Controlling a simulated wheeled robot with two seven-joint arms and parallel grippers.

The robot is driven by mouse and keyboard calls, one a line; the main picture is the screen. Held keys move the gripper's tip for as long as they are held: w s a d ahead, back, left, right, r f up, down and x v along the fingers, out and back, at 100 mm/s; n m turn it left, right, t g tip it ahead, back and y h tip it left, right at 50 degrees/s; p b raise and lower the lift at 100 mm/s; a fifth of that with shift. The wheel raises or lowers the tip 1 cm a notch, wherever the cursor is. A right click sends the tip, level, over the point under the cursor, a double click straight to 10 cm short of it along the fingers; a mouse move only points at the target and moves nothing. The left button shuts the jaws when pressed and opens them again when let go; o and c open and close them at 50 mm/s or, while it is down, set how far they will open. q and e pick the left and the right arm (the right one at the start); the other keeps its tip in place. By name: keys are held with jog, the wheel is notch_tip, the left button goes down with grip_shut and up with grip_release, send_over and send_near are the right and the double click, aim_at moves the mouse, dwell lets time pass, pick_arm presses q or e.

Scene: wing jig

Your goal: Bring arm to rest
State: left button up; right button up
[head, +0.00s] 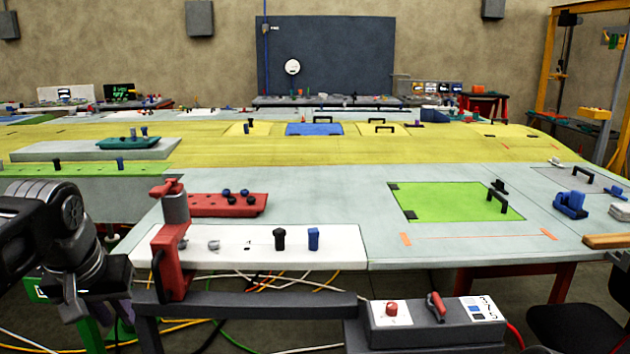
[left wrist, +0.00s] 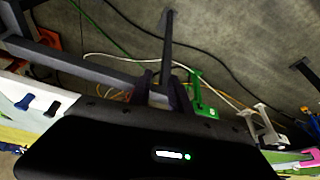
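My left arm comes in from the left edge of the head view, dark and bent downward. My left gripper (head: 80,300) hangs at the lower left, left of the red clamp (head: 172,245) at the work surface's near corner. My right gripper is in neither view.
A white strip (head: 330,255) with black and blue pegs lies near the front edge. A red tray (head: 215,208) is behind it. Cables cross the floor. A green panel (head: 440,200) lies right.

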pick_arm(q)
jog(key=w+d+f+m+t+h, duration=0.15)
jog(key=w+d+f+t, duration=0.3)
jog(key=w+f, duration=0.55)
jog(key=d+f+g+h, duration=0.1)
jog(key=d+f, duration=0.3)
jog(key=f, duration=0.5)
jog(key=d+f+h, duration=0.2)
jog(key=d+f, duration=0.2)
jog(key=f, duration=0.4)
jog(key=s+d+f+n+g, duration=0.1)
jog(key=s+d+f, duration=0.2)
jog(key=s+f, duration=0.4)
jog(key=s+d+f+n+g, duration=0.15)
jog(key=s+d+f, duration=0.25)
jog(key=f, duration=0.5)
jog(key=s+d+f+g, duration=0.2)
jog(key=s+f, duration=0.3)
jog(key=s, duration=0.4)
jog(key=s+d+f+m+g, duration=0.1)
jog(key=s+d+f+g, duration=0.1)
jog(key=s+f, duration=0.3)
jog(key=s+d, duration=0.1)
jog(key=s, duration=0.3)
jog(key=shift+s+d+m+g+h, duration=0.15)
jog(key=shift+d+m+g+h, duration=0.15)
jog(key=shift+g+h, duration=0.1)
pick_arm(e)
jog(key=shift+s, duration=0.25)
